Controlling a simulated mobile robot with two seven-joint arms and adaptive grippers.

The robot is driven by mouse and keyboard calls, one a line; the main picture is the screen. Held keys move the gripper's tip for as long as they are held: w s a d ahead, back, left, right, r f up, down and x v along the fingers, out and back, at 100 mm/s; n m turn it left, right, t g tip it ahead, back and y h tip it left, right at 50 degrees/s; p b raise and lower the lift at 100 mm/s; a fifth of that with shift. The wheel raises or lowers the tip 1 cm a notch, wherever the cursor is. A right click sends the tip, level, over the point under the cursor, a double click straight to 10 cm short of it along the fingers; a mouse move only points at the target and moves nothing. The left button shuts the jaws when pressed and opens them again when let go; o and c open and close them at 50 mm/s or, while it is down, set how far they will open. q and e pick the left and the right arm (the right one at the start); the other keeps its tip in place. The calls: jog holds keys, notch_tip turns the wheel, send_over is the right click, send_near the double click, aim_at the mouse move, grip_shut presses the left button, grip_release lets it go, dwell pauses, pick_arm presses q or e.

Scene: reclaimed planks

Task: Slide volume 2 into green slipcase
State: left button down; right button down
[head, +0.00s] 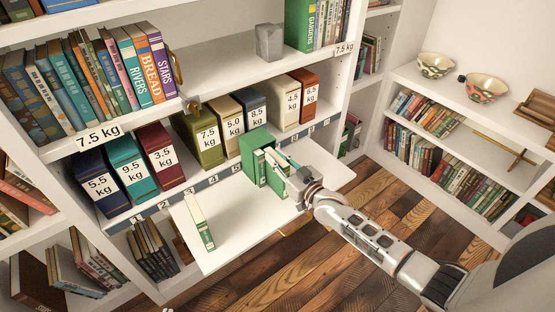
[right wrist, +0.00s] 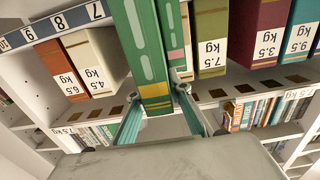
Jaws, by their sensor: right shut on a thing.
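The green slipcase (head: 256,140) stands upright on the white fold-down board, its open side toward me. A green volume with a pale label (head: 259,167) stands in its left part. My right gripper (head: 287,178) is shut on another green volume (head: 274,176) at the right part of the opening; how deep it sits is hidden. In the right wrist view this held volume (right wrist: 146,45) has a gold band and lies between the fingers (right wrist: 160,120); its number is not readable. A cream and green volume (head: 199,222) is on the board at left, apart from the slipcase.
The white board (head: 235,220) is bare between the loose volume and the slipcase. Weight-marked boxes, such as the olive one (head: 201,137) and cream one (head: 229,122), stand on the shelf behind. Full bookshelves surround it; wooden floor (head: 300,260) lies below.

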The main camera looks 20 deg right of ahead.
aim_at(287, 168)
jog(key=shift+b+x, duration=0.5)
jog(key=shift+x, duration=0.5)
jog(key=c, duration=1.8)
grip_release()
jog(key=shift+s, duration=0.1)
jog(key=shift+s+d+f, duration=0.1)
jog(key=shift+s, duration=0.2)
jog(key=v, duration=1.1)
jog(key=shift+c, duration=0.2)
